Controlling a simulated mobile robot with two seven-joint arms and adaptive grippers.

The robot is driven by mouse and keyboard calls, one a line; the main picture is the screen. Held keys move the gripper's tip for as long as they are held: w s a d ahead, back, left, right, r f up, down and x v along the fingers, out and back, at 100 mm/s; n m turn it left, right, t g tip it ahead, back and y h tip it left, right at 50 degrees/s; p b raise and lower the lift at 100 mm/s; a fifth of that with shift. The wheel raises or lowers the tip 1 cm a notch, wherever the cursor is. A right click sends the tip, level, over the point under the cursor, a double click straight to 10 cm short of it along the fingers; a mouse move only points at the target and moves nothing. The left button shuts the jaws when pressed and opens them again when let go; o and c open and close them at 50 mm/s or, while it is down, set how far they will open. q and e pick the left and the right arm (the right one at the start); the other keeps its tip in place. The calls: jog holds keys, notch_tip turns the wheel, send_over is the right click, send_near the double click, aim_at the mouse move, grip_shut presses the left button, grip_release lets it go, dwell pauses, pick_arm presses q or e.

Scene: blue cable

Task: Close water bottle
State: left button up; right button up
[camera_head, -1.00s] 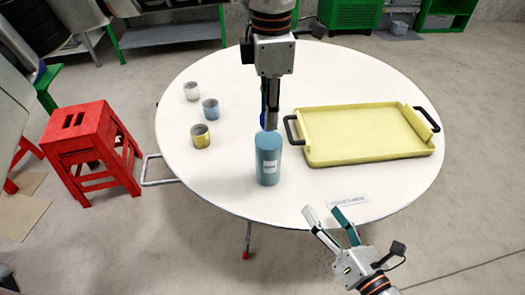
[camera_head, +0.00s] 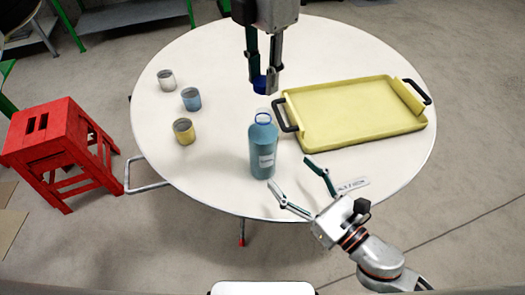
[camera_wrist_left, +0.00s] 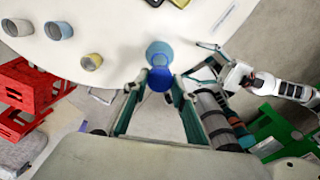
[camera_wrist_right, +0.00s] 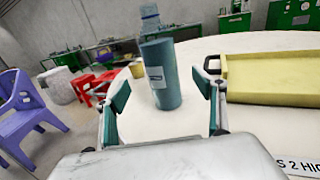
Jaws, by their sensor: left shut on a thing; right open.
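The blue-grey water bottle (camera_head: 263,152) stands upright on the white round table (camera_head: 215,65), its clear neck open at the top. My left gripper (camera_head: 263,84) is shut on the dark blue cap (camera_head: 262,87), held above and apart from the bottle neck. In the left wrist view the cap (camera_wrist_left: 160,78) sits between the fingertips, with the bottle behind it. My right gripper (camera_head: 290,175) is open beside the lower front right of the bottle. In the right wrist view the bottle (camera_wrist_right: 160,75) stands between the spread fingers, apart from them.
A yellow tray (camera_head: 350,115) with black handles lies right of the bottle. White (camera_head: 167,81), blue (camera_head: 191,99) and yellow (camera_head: 184,132) cups stand at the left. A red stool (camera_head: 60,150) is beside the table. A small label (camera_head: 352,186) lies near the front edge.

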aim_at(264, 145)
jog(key=x, duration=1.2)
jog(key=c, duration=1.7)
pick_arm(q)
jog(key=shift+f, duration=2.55)
pick_arm(e)
jog(key=shift+s, duration=0.1)
